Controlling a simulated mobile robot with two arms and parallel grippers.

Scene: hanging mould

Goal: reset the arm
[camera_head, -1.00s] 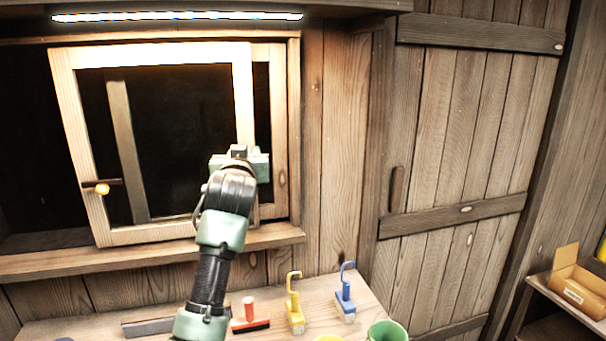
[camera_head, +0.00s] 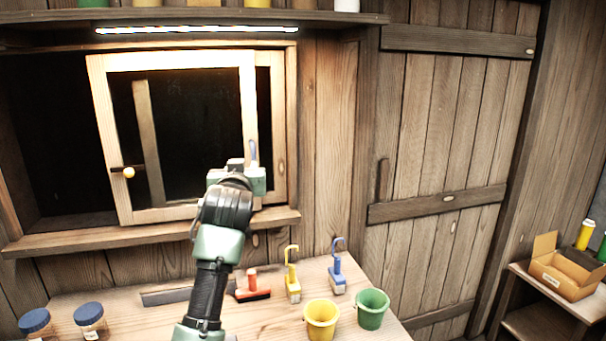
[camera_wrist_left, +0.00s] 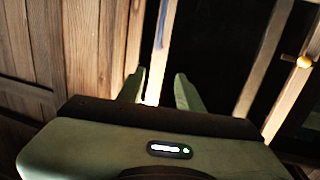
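My left arm rises from the bottom of the head view, and its gripper (camera_head: 237,178) is in front of the lower right part of the wooden window sash (camera_head: 249,100). In the left wrist view the two fingers (camera_wrist_left: 160,92) stand apart. A bright, narrow upright strip shows beyond the gap between them; I see nothing clearly held. A thin blue-grey piece (camera_head: 253,150) shows just above the gripper in the head view; I cannot tell what it is. My right gripper is not in view.
The table below holds a red scraper (camera_head: 252,288), a yellow hooked brush (camera_head: 292,280), a blue hooked brush (camera_head: 337,275), a yellow bucket (camera_head: 321,318), a green bucket (camera_head: 372,308) and blue-lidded jars (camera_head: 90,318). A cardboard box (camera_head: 566,272) stands at right.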

